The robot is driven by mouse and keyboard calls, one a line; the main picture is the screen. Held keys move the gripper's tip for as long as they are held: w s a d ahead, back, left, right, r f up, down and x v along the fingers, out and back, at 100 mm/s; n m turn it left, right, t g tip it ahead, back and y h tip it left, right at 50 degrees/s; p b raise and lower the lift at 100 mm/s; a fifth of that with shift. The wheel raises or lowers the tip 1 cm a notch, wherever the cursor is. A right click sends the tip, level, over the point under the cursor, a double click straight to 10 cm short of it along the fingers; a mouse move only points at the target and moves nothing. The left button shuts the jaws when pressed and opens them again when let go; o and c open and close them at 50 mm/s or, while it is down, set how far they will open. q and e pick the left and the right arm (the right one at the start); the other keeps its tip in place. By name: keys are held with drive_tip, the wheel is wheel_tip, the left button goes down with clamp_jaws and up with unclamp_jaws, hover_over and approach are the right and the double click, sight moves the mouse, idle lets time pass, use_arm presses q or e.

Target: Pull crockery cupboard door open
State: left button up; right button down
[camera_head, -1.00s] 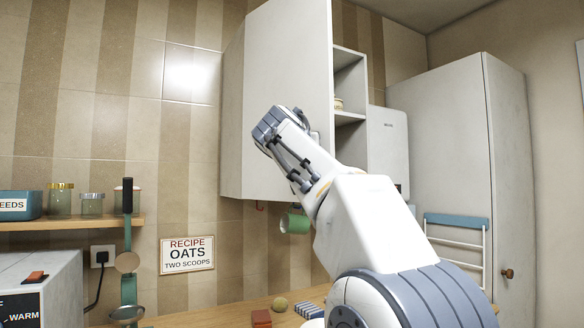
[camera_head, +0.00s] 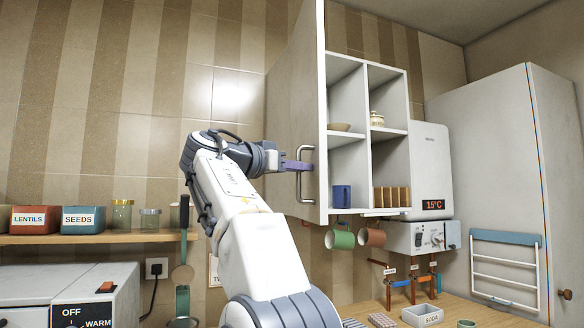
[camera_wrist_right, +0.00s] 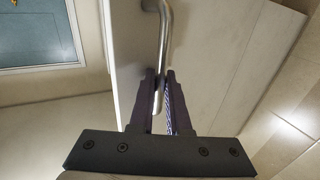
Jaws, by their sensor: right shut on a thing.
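The white crockery cupboard door (camera_head: 291,120) stands swung open, to the left of the cupboard shelves (camera_head: 366,130). Its metal bar handle (camera_head: 300,174) is upright near the door's free edge. My right gripper (camera_head: 309,166) is at the handle, its purple fingers closed around the bar. In the right wrist view the gripper (camera_wrist_right: 161,104) has a finger on each side of the handle (camera_wrist_right: 163,50). The shelves hold a bowl (camera_head: 340,127), a lidded pot (camera_head: 377,119), a blue mug (camera_head: 342,196) and a brown rack (camera_head: 392,197). My left gripper does not show.
A green mug (camera_head: 340,237) and a brown mug (camera_head: 372,236) hang below the cupboard. A boiler (camera_head: 430,170) is on its right, then a tall cabinet (camera_head: 500,180). A shelf with tins and jars (camera_head: 100,238) is at left. A white box (camera_head: 423,316) stands on the worktop.

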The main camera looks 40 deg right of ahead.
drive_tip(key=shift+f, duration=0.1)
drive_tip(key=c, duration=1.2)
unclamp_jaws()
drive_tip(key=shift+o, duration=0.2)
drive_tip(key=shift+a, duration=0.15)
drive_tip(key=s+a, duration=0.1)
drive_tip(key=a, duration=0.9)
drive_tip(key=shift+s+b, duration=0.2)
drive_tip(key=shift+b, duration=0.1)
drive_tip(key=shift+a, duration=0.1)
